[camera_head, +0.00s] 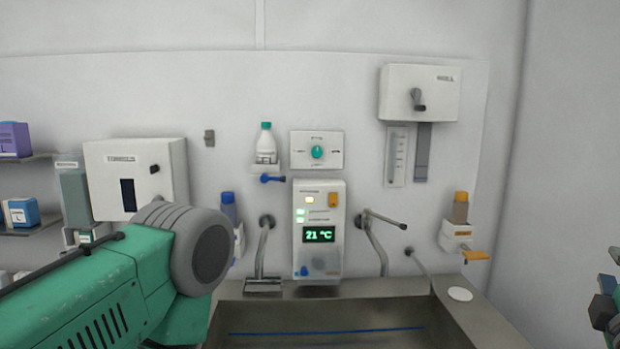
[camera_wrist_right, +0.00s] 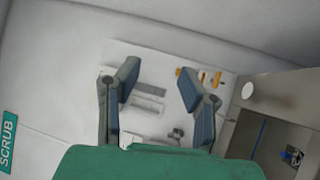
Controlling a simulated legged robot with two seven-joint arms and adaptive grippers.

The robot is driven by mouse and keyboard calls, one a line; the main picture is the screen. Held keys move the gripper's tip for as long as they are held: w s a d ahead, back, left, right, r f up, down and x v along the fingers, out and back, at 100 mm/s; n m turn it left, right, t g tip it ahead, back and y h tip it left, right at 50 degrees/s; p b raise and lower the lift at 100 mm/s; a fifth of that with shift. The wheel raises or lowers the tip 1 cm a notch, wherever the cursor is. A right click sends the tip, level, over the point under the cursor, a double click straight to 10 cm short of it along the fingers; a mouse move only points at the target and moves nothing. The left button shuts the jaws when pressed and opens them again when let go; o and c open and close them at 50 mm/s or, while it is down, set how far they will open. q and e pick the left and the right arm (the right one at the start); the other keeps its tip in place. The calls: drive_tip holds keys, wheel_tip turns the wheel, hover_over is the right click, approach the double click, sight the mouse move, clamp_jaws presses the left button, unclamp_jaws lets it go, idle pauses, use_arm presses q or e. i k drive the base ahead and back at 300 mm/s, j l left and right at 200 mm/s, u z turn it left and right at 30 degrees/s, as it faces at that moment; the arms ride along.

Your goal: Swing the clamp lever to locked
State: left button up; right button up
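No part is clearly marked as a clamp lever. A grey lever (camera_head: 418,99) sits on the front of a white wall box (camera_head: 440,88) at the upper right in the head view. My right gripper (camera_wrist_right: 158,76) is open and empty in the right wrist view, its two fingers wide apart in front of the wall. Only a dark part of it shows at the right edge of the head view (camera_head: 604,308). My left arm crosses the lower left of the head view; its gripper is out of view.
A steel sink (camera_head: 480,308) lies low in front, with spouts above it. A white control unit (camera_head: 319,265) shows 21 °C. A dispenser with an orange lever (camera_head: 476,255) is at the right. A white towel box (camera_head: 108,160) and shelves are at the left.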

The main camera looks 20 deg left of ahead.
sight(265, 177)
drive_tip(key=i+j, duration=0.1)
drive_tip(key=j, duration=0.75)
drive_tip(key=j+u, duration=0.1)
drive_tip(key=u, duration=0.3)
drive_tip(key=i+u, duration=0.15)
drive_tip(key=u, duration=0.25)
drive_tip(key=i+j+u, duration=0.1)
drive_tip(key=u, duration=0.25)
